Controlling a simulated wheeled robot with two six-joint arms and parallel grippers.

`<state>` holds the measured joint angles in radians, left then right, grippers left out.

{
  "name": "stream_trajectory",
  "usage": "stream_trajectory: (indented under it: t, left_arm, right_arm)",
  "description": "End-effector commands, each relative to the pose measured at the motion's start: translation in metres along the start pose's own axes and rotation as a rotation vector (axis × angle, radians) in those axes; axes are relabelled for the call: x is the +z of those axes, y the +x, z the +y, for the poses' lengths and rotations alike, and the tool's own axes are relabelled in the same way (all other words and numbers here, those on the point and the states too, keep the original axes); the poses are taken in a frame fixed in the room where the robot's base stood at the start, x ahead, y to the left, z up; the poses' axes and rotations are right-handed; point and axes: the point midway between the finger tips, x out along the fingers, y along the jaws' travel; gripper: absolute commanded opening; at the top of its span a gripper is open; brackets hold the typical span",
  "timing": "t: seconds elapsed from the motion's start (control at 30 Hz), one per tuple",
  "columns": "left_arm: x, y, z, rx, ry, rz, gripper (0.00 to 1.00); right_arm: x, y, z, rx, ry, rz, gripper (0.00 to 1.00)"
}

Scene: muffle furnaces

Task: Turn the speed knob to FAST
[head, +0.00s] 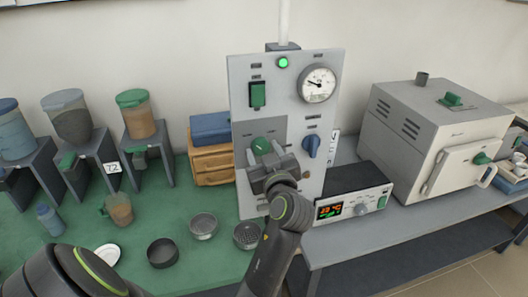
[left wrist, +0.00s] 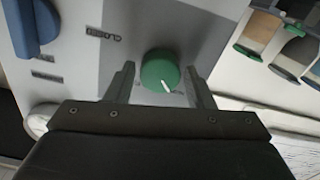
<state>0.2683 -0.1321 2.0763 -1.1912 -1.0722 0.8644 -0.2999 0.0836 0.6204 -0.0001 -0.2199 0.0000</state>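A round green knob (head: 262,145) with a white pointer line is on the grey control panel (head: 240,95). The knob also shows in the left wrist view (left wrist: 160,70), its line pointing toward the lower right of that picture. I cannot read a FAST label beside it. My left gripper (head: 268,160) is at the panel, just below the green knob in the head view. In the left wrist view its two fingers (left wrist: 161,90) are apart, one on each side of the knob, with gaps visible; I see no contact. My right gripper is not in view.
A blue knob (head: 311,146) is right of the green one; a green switch (head: 258,95) and a gauge (head: 317,84) are above. A display box (head: 352,203) and a furnace (head: 425,125) stand right. Hoppers (head: 70,115) and sieves (head: 203,226) are left and below.

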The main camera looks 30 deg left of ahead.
Motion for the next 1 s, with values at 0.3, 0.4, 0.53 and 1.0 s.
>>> stream_trajectory:
  t: [0.3,0.4,0.53,1.0]
  left_arm:
    - [0.0,0.0,0.0,0.0,0.001,0.0,0.16]
    - [0.0,0.0,0.0,0.0,0.009,0.0,0.16]
    - [0.0,0.0,0.0,0.0,0.04,0.0,0.16]
    - [-0.002,0.0,-0.001,0.0,0.386,-0.001,0.16]
  right_arm:
    - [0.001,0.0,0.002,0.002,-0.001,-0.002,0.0]
    - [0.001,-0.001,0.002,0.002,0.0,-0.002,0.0]
    - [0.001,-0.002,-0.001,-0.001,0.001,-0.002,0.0]
    - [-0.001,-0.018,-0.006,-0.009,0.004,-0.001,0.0]
